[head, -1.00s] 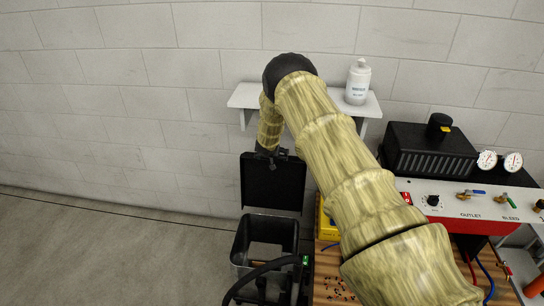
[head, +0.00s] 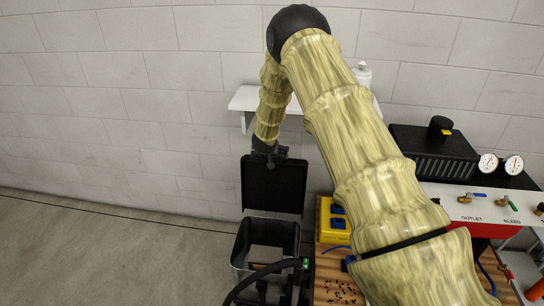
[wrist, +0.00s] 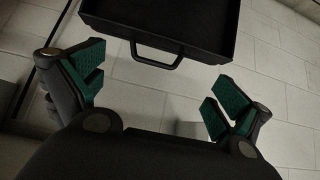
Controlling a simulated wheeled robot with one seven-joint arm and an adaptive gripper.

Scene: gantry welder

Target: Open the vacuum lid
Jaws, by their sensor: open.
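The vacuum lid (head: 273,188) is a black panel standing roughly upright at the back of the vacuum's dark open tub (head: 239,266). In the wrist view the lid (wrist: 200,27) is at the top, with its black loop handle (wrist: 157,62) hanging toward my gripper. My gripper (wrist: 158,80) is open, its green-padded fingers spread on either side of the handle and apart from it. In the head view my gripper (head: 273,158) is at the lid's top edge; its fingertips are hard to make out there.
A black hose (head: 262,272) curves over the tub's front. A wooden bench (head: 335,285) stands to the right with a yellow box (head: 333,222). A white wall shelf (head: 244,99) is behind my arm and holds a partly hidden bottle (head: 362,74). The floor to the left is clear.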

